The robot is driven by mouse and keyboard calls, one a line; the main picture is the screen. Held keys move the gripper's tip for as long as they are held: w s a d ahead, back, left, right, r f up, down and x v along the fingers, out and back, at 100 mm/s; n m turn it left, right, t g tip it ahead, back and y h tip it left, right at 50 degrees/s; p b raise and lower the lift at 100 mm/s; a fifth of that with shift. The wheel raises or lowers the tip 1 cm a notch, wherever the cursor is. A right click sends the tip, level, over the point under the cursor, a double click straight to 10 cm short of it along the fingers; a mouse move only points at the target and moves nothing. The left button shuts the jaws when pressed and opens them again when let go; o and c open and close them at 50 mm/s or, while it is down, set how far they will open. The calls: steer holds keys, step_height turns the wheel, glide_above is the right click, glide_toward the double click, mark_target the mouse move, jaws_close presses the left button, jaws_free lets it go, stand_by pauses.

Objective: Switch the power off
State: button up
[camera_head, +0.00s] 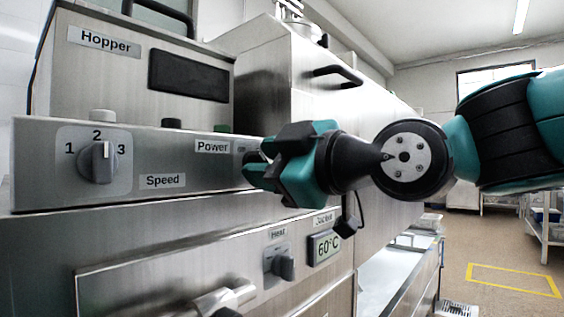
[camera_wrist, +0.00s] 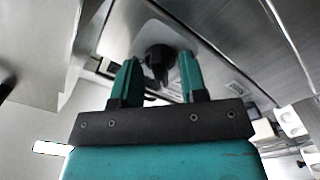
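The Power label (camera_head: 212,146) is on the steel control panel, just left of my gripper (camera_head: 258,168). The power control is mostly hidden behind the gripper in the head view. In the wrist view a dark rotary knob (camera_wrist: 158,58) stands on the steel panel, between and just beyond the fingertips of my gripper (camera_wrist: 160,68). The fingers are spread, with a gap visible on each side of the knob. I cannot tell the knob's setting. A small label (camera_wrist: 238,88) is to its right, too blurred to read.
The Speed knob (camera_head: 98,162) sits on the same panel at left. Black handles (camera_head: 338,74) stick out above. Open floor (camera_head: 480,250) lies at right.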

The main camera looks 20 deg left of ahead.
steer(key=v, duration=1.7)
steer(key=shift+d, duration=0.2)
steer(key=shift+s+f, duration=0.15)
steer(key=s+d+f+m+g+h, duration=0.25)
steer(key=d+f+m+h, duration=0.2)
steer(key=f, duration=0.45)
steer(key=s+d+f+m+g+h, duration=0.2)
steer(key=s+d+f+m+h, duration=0.15)
steer(key=f+m, duration=0.4)
steer(key=s+d+f+m+g+h, duration=0.25)
steer(key=d+f+h, duration=0.2)
steer(key=f, duration=0.65)
step_height(320, 180, up, 35)
steer(key=m+p, duration=0.1)
steer(key=p, duration=3.3)
steer(key=shift+d+p, duration=0.4)
steer(key=shift+f, duration=0.1)
